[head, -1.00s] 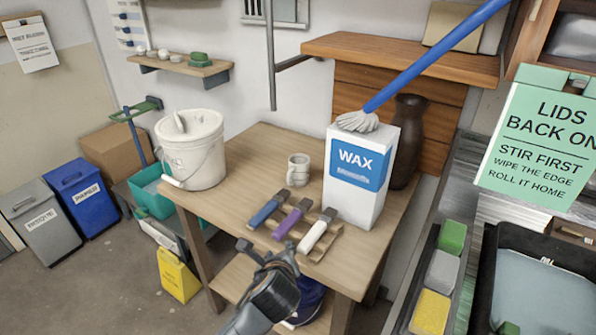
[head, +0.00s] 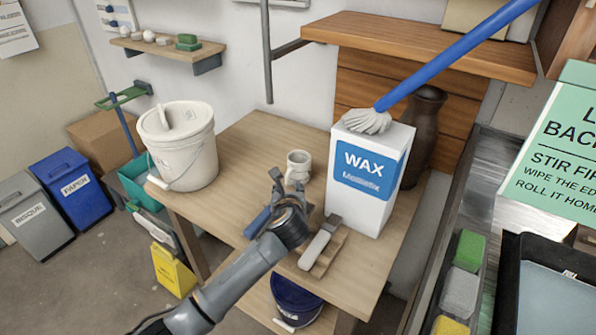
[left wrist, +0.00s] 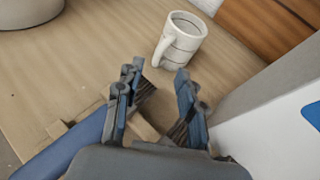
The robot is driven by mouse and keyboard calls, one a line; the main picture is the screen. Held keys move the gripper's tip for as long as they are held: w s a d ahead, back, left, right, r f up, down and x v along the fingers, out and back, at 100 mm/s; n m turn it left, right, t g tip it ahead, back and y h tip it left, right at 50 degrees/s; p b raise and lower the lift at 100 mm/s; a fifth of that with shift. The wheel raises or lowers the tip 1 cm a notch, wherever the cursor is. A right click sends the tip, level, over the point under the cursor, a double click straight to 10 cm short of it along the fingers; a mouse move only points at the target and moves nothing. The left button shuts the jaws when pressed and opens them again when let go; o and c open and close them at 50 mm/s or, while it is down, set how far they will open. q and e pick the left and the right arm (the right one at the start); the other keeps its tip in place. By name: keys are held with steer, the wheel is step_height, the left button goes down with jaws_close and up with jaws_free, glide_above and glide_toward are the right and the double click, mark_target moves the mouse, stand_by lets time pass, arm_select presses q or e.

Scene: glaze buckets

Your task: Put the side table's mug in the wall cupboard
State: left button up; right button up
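The mug (head: 298,166) is small and off-white and stands upright on the wooden side table (head: 250,145), between the white bucket and the wax box. It also shows in the left wrist view (left wrist: 181,40), with its handle toward the lower left. My left gripper (head: 289,180) is open and empty, just in front of the mug and apart from it. In the left wrist view the left gripper's fingers (left wrist: 158,80) are spread, with the mug beyond the tips. My right gripper is in neither view. I cannot identify the wall cupboard for certain.
A white bucket (head: 182,150) stands left of the mug. A tall wax box (head: 368,185) stands close on the right, with a blue-handled mop (head: 440,60) at its top. A rack of handled tools (head: 322,245) lies in front, partly hidden by my arm. A wooden shelf (head: 420,45) juts out behind.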

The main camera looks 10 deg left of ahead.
mark_target(287, 180)
arm_select(q)
steer(key=shift+x, duration=0.75)
steer(key=shift+w+f, duration=0.2)
steer(key=shift+w, duration=0.15)
steer(key=shift+w+a+f, duration=0.25)
steer(key=shift+w+f, duration=0.1)
steer(key=shift+w, duration=0.25)
steer(key=x, duration=0.3)
steer(key=shift+f, duration=0.25)
steer(key=shift+w+f, duration=0.15)
steer(key=shift+w, duration=0.1)
steer(key=shift+a, duration=0.1)
jaws_close()
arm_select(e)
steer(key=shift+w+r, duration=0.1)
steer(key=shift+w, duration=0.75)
